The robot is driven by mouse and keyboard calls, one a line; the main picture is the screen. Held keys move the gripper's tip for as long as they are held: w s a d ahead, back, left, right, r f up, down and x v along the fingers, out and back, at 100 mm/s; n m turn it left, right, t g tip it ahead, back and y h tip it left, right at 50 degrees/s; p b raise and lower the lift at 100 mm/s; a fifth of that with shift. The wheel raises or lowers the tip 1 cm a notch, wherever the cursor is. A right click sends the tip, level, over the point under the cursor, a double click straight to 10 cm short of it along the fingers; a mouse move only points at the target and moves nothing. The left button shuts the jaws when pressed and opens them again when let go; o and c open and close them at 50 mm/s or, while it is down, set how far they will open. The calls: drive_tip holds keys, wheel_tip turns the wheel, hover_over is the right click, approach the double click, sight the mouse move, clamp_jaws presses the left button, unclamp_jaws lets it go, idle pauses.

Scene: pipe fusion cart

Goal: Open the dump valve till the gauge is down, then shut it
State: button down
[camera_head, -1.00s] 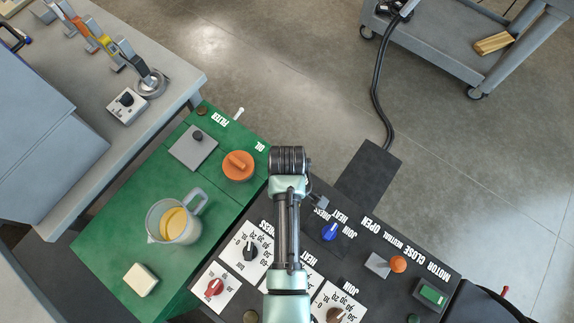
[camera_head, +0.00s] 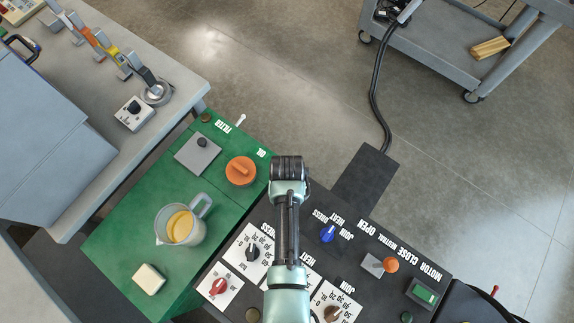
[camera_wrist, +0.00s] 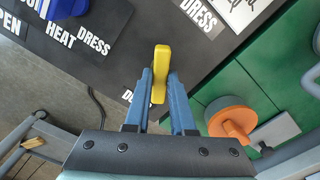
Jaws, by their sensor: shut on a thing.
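In the wrist view my gripper (camera_wrist: 160,90) has its two blue fingers closed on a yellow lever (camera_wrist: 161,62), the dump valve's handle as far as I can tell. The lever stands between the fingertips over the black panel, in front of a white label starting with "D", mostly hidden by a finger. In the head view my arm covers the lever and my fingers. No pressure gauge can be made out with a readable needle in either view.
Beside the lever is the green unit with an orange oil cap (camera_head: 241,171) and a jug (camera_head: 181,225). The black panel carries a blue knob (camera_head: 328,233), a red knob (camera_head: 218,287) and an orange-tipped lever (camera_head: 390,265). A grey cart (camera_head: 448,66) stands at upper right.

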drive_tip(key=m+p, duration=0.1)
drive_tip(key=m, duration=0.4)
drive_tip(key=shift+m, duration=0.4)
idle(0.3)
drive_tip(key=c, duration=0.8)
unclamp_jaws()
drive_tip(key=shift+o, duration=0.2)
drive_tip(key=shift+r, duration=0.15)
wheel_tip(320, 180, up, 13)
